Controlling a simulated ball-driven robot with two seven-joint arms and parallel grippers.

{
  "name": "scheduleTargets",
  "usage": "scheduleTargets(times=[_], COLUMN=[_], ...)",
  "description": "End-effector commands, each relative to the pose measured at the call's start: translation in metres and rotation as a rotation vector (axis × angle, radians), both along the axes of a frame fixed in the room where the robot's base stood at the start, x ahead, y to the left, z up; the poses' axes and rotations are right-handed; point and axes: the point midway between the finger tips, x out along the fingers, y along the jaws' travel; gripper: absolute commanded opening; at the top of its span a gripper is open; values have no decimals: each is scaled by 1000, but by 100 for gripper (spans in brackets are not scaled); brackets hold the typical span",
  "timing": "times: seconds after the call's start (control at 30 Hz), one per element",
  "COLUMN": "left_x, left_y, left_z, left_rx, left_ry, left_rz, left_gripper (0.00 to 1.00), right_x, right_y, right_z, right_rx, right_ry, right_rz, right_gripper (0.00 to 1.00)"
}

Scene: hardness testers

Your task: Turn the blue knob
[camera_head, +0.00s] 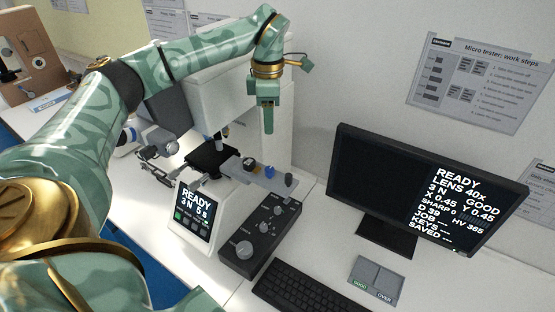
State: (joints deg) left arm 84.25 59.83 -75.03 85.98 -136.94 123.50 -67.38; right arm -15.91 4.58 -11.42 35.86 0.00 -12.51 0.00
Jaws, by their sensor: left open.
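The small blue knob (249,162) stands on a light grey bar that sticks out to the right of the micro tester (215,200). One finger partly hides the other. My right gripper is out of view.
A black control box (262,238) with several grey knobs stands right of the tester's display (193,213). A keyboard (305,290), a monitor (425,195) and a grey two-part tray (376,279) are farther right. A brown device (30,50) stands at upper left.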

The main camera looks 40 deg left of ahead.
Motion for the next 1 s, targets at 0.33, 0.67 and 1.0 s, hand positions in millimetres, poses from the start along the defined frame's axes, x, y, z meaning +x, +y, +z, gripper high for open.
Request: scheduleTargets(times=[0.33,0.67,1.0], left_x=[2,2,2], left_y=[-2,-1,-2], left_z=[-86,-145,-155], left_rx=[-4,-3,-3], left_ry=[9,4,1], left_rz=[-2,-1,-2], left_gripper=[46,46,46], right_x=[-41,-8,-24], right_y=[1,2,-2], right_z=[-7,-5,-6], right_rx=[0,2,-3], right_ry=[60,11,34], right_rz=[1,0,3], right_gripper=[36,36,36])
